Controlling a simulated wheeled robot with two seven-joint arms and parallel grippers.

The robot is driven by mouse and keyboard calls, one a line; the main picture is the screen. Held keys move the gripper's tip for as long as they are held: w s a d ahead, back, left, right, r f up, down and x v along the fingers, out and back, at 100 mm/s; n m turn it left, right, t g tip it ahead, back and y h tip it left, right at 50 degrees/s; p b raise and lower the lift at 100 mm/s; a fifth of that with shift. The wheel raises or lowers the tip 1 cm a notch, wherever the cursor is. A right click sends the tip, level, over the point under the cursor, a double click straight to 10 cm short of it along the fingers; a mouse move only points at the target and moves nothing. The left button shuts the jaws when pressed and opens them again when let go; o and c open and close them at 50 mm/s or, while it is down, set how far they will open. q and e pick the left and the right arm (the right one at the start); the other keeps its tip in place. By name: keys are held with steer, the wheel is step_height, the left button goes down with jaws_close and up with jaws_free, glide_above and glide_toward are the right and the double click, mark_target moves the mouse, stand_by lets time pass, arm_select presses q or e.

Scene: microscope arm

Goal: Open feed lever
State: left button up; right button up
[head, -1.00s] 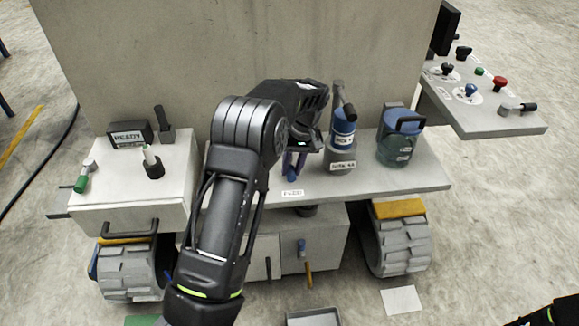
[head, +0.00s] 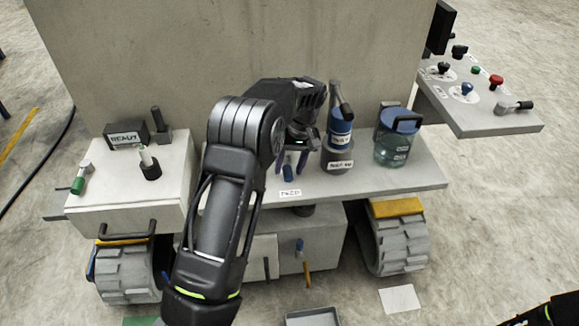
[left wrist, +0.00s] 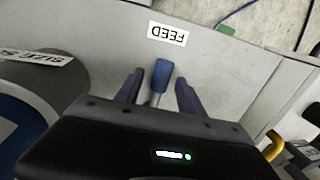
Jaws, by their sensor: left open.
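The feed lever (head: 288,171) has a blue grip and stands on the grey shelf beside the FEED label (head: 290,193). In the left wrist view the lever's blue grip (left wrist: 162,75) rises between the two purple fingers, with a gap on each side. The FEED label (left wrist: 168,33) reads upside down there. My left gripper (head: 291,163) is open around the lever, pointing down; it also shows in the left wrist view (left wrist: 158,88). The lever's base is partly hidden behind the gripper body. Only a dark part of my right arm shows at the lower right corner of the head view.
A jar with a handle (head: 397,137) stands farther right. A white box (head: 128,185) with small levers is at the left, and a control panel (head: 480,100) at the right.

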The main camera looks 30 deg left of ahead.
arm_select(q)
step_height(320, 180, up, 7)
steer(key=d, duration=0.1)
steer(key=shift+w+r, duration=0.15)
steer(key=shift+w, duration=0.3)
steer(key=shift+d, duration=0.1)
